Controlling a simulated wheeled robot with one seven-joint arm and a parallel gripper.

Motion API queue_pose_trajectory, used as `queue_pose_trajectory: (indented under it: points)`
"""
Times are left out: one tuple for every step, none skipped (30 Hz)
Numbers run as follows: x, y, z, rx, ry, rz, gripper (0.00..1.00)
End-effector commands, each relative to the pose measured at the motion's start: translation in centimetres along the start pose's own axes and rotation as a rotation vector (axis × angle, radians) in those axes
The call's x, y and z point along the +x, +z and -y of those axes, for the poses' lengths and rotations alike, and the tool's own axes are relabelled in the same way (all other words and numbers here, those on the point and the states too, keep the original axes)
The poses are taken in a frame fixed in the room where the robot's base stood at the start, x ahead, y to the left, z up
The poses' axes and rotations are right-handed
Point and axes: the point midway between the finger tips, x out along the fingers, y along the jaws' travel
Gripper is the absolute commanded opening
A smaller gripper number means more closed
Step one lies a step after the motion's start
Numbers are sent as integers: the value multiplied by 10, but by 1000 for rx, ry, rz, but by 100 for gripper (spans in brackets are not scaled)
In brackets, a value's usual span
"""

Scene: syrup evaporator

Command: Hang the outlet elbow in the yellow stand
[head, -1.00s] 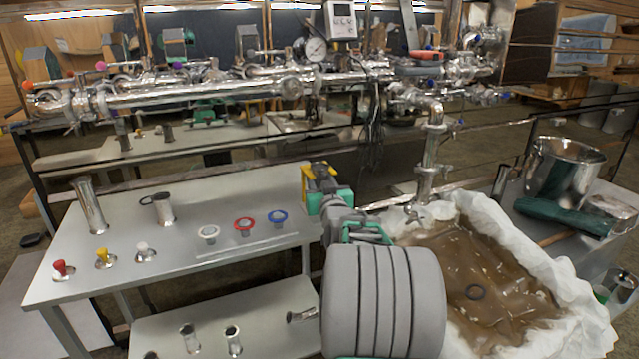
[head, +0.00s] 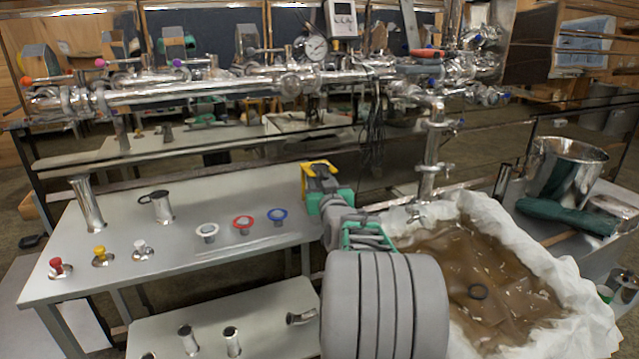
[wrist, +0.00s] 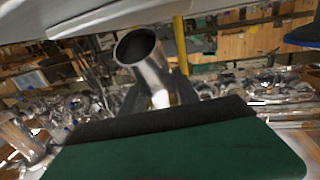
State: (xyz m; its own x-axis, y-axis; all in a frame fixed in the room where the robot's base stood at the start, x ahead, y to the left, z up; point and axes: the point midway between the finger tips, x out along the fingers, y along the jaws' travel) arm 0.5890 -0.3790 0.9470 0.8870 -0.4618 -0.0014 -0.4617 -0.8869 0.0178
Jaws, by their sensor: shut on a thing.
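The outlet elbow (wrist: 145,55) is a shiny metal tube in the wrist view, its round open end facing up and to the left. My gripper (wrist: 160,97) is shut on it, with dark fingers on either side. The yellow stand (head: 316,167) shows at the right end of the grey table in the head view, partly covered by my wrist. A thin yellow post (wrist: 180,45) rises just right of the elbow in the wrist view. In the head view my arm hides the elbow and fingertips. I cannot tell whether the elbow touches the stand.
White, red and blue ringed fittings (head: 243,223) lie left of my arm on the table (head: 185,195). Upright metal tubes and coloured plugs stand further left. A white-lined basin of brown liquid (head: 470,265) is to the right. Metal piping (head: 200,92) runs behind.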

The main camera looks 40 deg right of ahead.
Motion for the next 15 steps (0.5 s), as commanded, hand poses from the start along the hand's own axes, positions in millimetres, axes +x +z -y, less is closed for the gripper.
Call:
queue_pose_trajectory:
  points:
    - [0,-2,0,0,0,-2,0]
    - [0,-2,0,0,0,-2,0]
    - [0,-2,0,0,0,-2,40]
    - [0,-1,0,0,0,-2,42]
    - [0,-1,0,0,0,-2,44]
    - [0,-1,0,0,0,-2,48]
    - [0,-1,0,0,0,-1,50]
    - [0,-1,0,0,0,-1,53]
    - [0,-1,0,0,0,-1,56]
    - [0,-1,0,0,0,-1,58]
    - [0,-1,0,0,0,-1,61]
    - [0,-1,0,0,0,-1,62]
    - [0,-1,0,0,0,-1,62]
    - [0,-1,0,0,0,-1,62]
    - [0,-1,0,0,0,0,62]
